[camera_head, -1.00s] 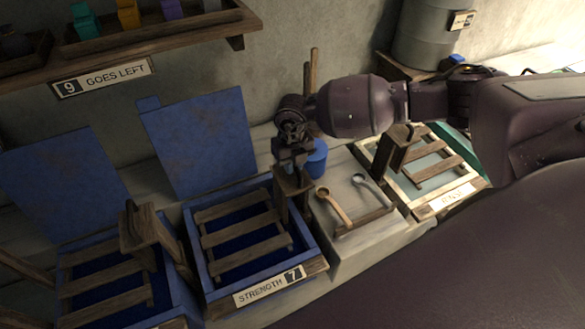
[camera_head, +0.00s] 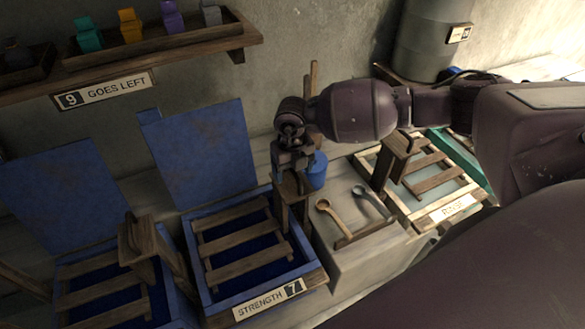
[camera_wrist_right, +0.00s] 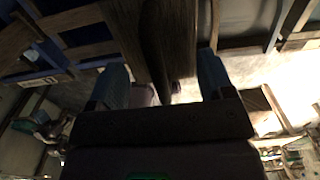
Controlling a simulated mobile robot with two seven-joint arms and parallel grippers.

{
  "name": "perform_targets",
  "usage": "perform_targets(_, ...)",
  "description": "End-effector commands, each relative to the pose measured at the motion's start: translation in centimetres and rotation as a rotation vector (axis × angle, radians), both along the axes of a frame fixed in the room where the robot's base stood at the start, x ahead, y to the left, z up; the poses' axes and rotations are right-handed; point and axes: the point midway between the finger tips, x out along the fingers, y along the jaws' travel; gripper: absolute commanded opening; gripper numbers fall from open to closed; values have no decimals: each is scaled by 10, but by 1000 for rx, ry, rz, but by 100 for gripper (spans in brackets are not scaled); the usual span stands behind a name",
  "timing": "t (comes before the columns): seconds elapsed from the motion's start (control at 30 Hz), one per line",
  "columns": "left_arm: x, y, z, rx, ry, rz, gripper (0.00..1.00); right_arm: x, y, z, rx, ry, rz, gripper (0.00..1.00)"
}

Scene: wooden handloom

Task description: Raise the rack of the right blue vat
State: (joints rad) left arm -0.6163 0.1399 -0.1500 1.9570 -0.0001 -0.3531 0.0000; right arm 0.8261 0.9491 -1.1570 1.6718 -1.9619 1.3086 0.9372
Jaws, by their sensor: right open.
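The right blue vat (camera_head: 197,278) stands mid-left in the head view, with a "STRENGTH 7" label on its front and its blue lid raised behind. Its rack (camera_head: 243,246), made of wooden slats, lies inside the vat. A wooden handle post (camera_head: 296,205) of the rack rises at the vat's right side. My right gripper (camera_head: 291,172) is open and points down at the top of this post. In the right wrist view dark wood (camera_wrist_right: 165,35) shows between the open fingers (camera_wrist_right: 163,80); I cannot tell whether they touch it. My left gripper is not in view.
Another blue vat with a wooden rack (camera_head: 105,290) stands to the left. A blue pot (camera_head: 317,172) is close behind my right gripper. Spoons (camera_head: 335,216) lie on the ledge to the right, before the rinse vat (camera_head: 450,212). A shelf (camera_head: 160,50) hangs above left.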

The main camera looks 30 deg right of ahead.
Motion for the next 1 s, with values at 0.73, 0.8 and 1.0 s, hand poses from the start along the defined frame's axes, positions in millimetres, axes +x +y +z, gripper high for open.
perform_targets(0.73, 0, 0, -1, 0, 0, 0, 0, 0, 0, 30, 0, 0, 0, 100)
perform_targets(0.8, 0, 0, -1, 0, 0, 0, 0, 0, 0, 37, 0, 0, 0, 100)
perform_targets(1.0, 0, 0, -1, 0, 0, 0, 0, 0, 0, 56, 0, 1, 0, 100)
